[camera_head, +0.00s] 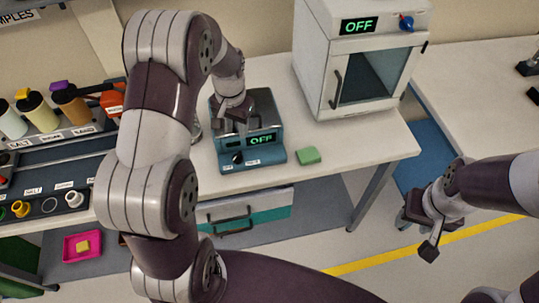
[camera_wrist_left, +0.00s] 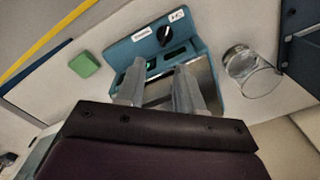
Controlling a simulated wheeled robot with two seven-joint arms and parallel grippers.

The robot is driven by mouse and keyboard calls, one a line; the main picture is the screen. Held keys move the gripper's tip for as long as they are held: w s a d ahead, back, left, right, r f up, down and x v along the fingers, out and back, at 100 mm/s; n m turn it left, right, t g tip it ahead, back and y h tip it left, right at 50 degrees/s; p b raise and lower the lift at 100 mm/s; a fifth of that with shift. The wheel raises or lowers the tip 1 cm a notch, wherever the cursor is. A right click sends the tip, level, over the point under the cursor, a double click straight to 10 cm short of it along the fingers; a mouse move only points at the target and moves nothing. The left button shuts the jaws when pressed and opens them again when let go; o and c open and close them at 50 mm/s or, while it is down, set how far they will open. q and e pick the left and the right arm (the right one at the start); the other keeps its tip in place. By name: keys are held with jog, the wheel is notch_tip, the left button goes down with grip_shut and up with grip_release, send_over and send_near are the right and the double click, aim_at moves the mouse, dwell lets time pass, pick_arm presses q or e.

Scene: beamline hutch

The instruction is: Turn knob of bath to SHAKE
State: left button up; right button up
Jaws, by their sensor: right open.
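The bath is a teal-blue box (camera_head: 275,155) on the white bench, with a lit green OFF display (camera_head: 261,139) on its front. Its black knob (camera_head: 237,157) sits left of the display, and two small labels lie below. In the left wrist view the knob (camera_wrist_left: 164,36) shows between two white labels on the teal panel (camera_wrist_left: 190,22). My left gripper (camera_head: 240,120) is over the bath; in the wrist view its fingers (camera_wrist_left: 158,88) are apart with nothing between them, and clear of the knob. My right gripper (camera_head: 430,238) hangs open and empty at right, away from the bath.
A green block (camera_head: 308,156) lies right of the bath. A glass beaker (camera_wrist_left: 248,72) stands on its other side. A white oven (camera_head: 340,75) with an OFF display stands behind right. Bottles (camera_head: 70,103) and a rack are at left.

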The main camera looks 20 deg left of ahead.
pick_arm(q)
jog(key=p, duration=0.1)
send_over(236, 157)
jog(key=shift+m, duration=0.3)
jog(key=f, duration=0.5)
jog(key=shift+s+a+f, duration=0.2)
jog(key=shift+s+a, duration=0.05)
jog(key=shift+a, duration=0.15)
jog(key=f, duration=0.2)
jog(key=f+p, duration=0.1)
jog(key=f, duration=0.1)
jog(key=d+f, duration=0.1)
jog(key=f, duration=0.1)
jog(key=shift+w+f+p, duration=0.25)
jog(key=shift+f+p, duration=0.1)
jog(key=shift+a+f, duration=0.25)
jog(key=shift+f, duration=0.05)
jog(key=shift+d, duration=0.1)
pick_arm(e)
jog(key=r, duration=0.1)
jog(key=a+r, duration=0.1)
jog(key=r, duration=0.1)
jog(key=shift+s+a, duration=0.2)
jog(key=shift+a, duration=0.1)
jog(key=shift+d, duration=0.15)
pick_arm(q)
grip_shut()
